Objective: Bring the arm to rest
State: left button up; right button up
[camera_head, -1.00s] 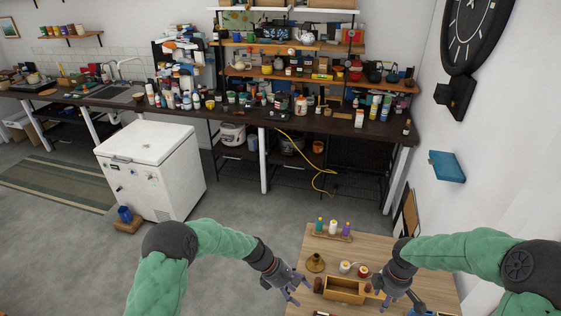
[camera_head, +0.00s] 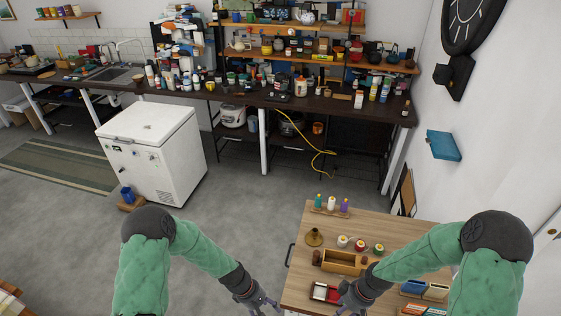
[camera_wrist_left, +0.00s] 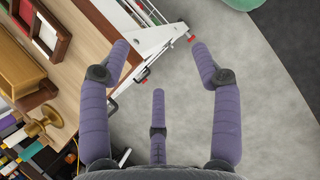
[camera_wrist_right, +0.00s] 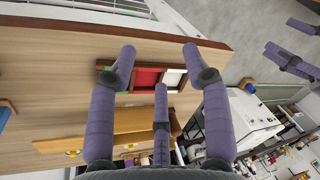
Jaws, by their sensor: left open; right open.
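My left gripper (camera_head: 262,304) is low in the head view, just left of the small wooden table. In the left wrist view its purple fingers (camera_wrist_left: 160,62) are spread and empty, with grey floor between them. My right gripper (camera_head: 347,298) is over the front part of the table (camera_head: 385,228). In the right wrist view its fingers (camera_wrist_right: 160,70) are spread and empty, above a small compartment box (camera_wrist_right: 148,78) with red and white sections. I cannot tell whether the fingers touch the box.
On the table stand a wooden box (camera_head: 343,263), a brass candle holder (camera_head: 314,238), small jars (camera_head: 360,244) and a bottle rack (camera_head: 331,209). A white freezer (camera_head: 150,155) stands at the left. Cluttered shelves line the back wall. Open floor (camera_head: 245,205) lies between.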

pick_arm(q)
jog(key=s+a+f+m+t+y, duration=0.1)
jog(key=s+a+m, duration=0.25)
jog(key=s, duration=0.45)
jog(key=s+a+f+m, duration=0.1)
jog(key=s+a+m, duration=0.25)
jog(key=s, duration=0.35)
pick_arm(e)
jog(key=s+a+f+m+y, duration=0.1)
jog(key=s+a+f+m, duration=0.85)
jog(key=s, duration=0.35)
pick_arm(q)
notch_tip(320, 180, down, 14)
jog(key=w+d+m+b, duration=0.1)
jog(key=d+b, duration=0.1)
jog(key=b, duration=1.3)
jog(key=shift+w+t, duration=0.2)
jog(key=shift+t, duration=0.1)
pick_arm(e)
notch_tip(320, 180, down, 13)
jog(key=w+a, duration=0.1)
jog(key=w, duration=0.1)
jog(key=shift+w+r+n, duration=0.1)
jog(key=shift+r+n, duration=0.05)
jog(key=shift+n, duration=0.1)
